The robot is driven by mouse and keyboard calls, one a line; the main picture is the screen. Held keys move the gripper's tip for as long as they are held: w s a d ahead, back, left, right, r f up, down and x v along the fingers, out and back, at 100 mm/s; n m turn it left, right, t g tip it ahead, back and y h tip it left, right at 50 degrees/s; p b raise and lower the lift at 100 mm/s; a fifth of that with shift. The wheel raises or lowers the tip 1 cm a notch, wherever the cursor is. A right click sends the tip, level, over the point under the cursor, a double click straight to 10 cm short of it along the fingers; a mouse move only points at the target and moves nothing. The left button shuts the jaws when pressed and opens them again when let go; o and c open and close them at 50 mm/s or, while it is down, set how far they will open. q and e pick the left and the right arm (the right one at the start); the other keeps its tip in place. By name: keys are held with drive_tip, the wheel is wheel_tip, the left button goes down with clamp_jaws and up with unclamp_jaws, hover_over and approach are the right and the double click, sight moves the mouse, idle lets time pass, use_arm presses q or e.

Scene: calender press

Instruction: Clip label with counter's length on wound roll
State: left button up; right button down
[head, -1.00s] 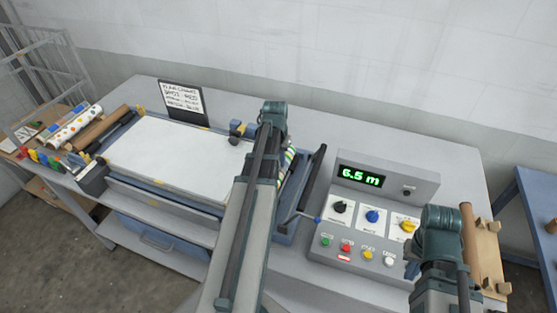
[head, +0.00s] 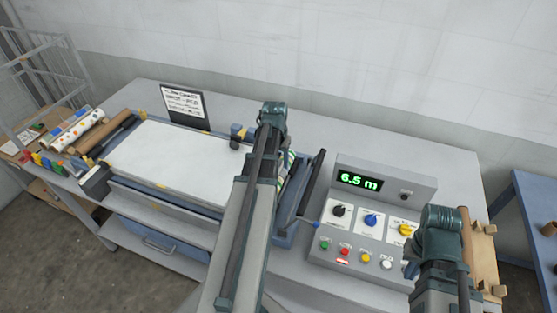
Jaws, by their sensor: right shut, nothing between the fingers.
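The counter (head: 359,180) on the control panel shows 6.5 m in green. A striped roll (head: 289,163) shows in part at the right end of the press, mostly hidden behind my left arm. Several coloured clips (head: 48,163), green, red, yellow and blue, stand at the left end of the table; I cannot read any length on them. My right gripper (head: 410,270) is shut and empty at the panel's lower right, mostly hidden by my own arm. My left arm reaches up across the press, and its fingers do not show.
The press bed (head: 180,160) carries a white sheet. Patterned and brown rolls (head: 78,128) lie at its left. A written sign (head: 185,105) stands behind it. A wooden rack (head: 484,258) is right of the panel (head: 365,235). A blue table (head: 535,205) stands far right.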

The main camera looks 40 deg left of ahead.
use_arm(q)
wheel_tip(320, 180, up, 11)
drive_tip(key=s+p, duration=0.1)
drive_tip(key=p, duration=0.9)
drive_tip(key=shift+s+d, duration=0.15)
drive_tip(key=shift+d, duration=0.05)
use_arm(e)
wheel_tip(320, 180, up, 11)
